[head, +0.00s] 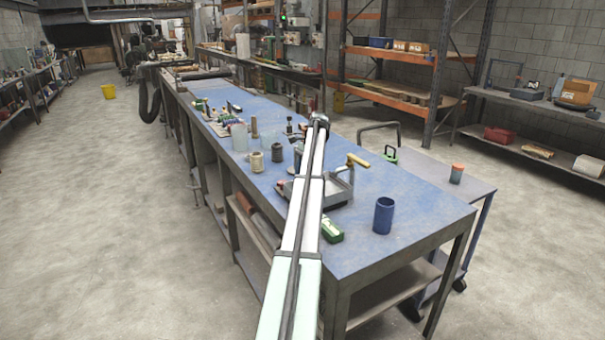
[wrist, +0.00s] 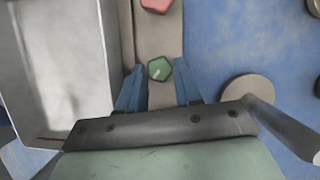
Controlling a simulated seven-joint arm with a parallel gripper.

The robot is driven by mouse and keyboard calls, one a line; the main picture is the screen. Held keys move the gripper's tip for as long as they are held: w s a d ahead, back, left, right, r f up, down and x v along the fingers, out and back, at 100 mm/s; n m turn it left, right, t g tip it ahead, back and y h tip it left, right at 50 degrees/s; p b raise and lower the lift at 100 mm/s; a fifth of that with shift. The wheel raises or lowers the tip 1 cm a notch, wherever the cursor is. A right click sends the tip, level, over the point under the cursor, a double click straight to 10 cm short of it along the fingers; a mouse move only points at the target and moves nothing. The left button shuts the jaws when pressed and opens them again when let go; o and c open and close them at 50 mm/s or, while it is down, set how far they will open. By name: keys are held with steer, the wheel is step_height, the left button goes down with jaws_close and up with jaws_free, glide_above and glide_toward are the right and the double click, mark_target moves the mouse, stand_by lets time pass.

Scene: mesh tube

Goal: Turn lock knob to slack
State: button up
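In the wrist view, a small green knob (wrist: 159,69) with flat sides and a pale mark sits on a brown-grey strip (wrist: 160,35). My gripper (wrist: 160,76) has its two blue fingers apart, one at each side of the green knob. Whether they touch it or are above it I cannot tell. A red knob (wrist: 156,4) shows on the same strip at the top edge. I cannot tell which is the lock knob. In the head view, my arm reaches over the blue bench and hides the fingers and knobs.
A grey metal tray (wrist: 68,70) is close left of my gripper; it also shows on the bench (head: 342,187). A round beige disc (wrist: 247,90) is to the right. A blue cup (head: 383,216) and green box (head: 331,230) stand nearby. Bench front right (head: 420,205) is clear.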

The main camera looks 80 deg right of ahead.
steer(key=shift+o, duration=0.3)
steer(key=m, duration=0.1)
steer(key=m+t+h, duration=0.1)
steer(key=m, duration=0.3)
steer(key=shift+s+a, duration=0.2)
steer(key=shift+a, duration=0.1)
steer(key=m+h, duration=0.1)
steer(key=m, duration=0.2)
steer(key=m+t+h, duration=0.1)
steer(key=m, duration=0.1)
steer(key=shift+a+m+h, duration=0.25)
steer(key=shift+m+h, duration=0.05)
steer(key=v, duration=1.4)
steer(key=w+a+f+n, duration=0.3)
steer(key=w+a+f, duration=0.3)
steer(key=w, duration=0.3)
steer(key=w+a+f+n+g, duration=0.1)
steer(key=w+a+f+n, duration=0.2)
steer(key=w+a+f, duration=0.3)
steer(key=w+a+f+n+y, duration=0.1)
steer(key=w+a+f+n, duration=0.2)
steer(key=w, duration=1.1)
step_height(320, 180, down, 3)
steer(key=a, duration=0.3)
steer(key=shift+w, duration=0.2)
steer(key=shift+f, duration=0.15)
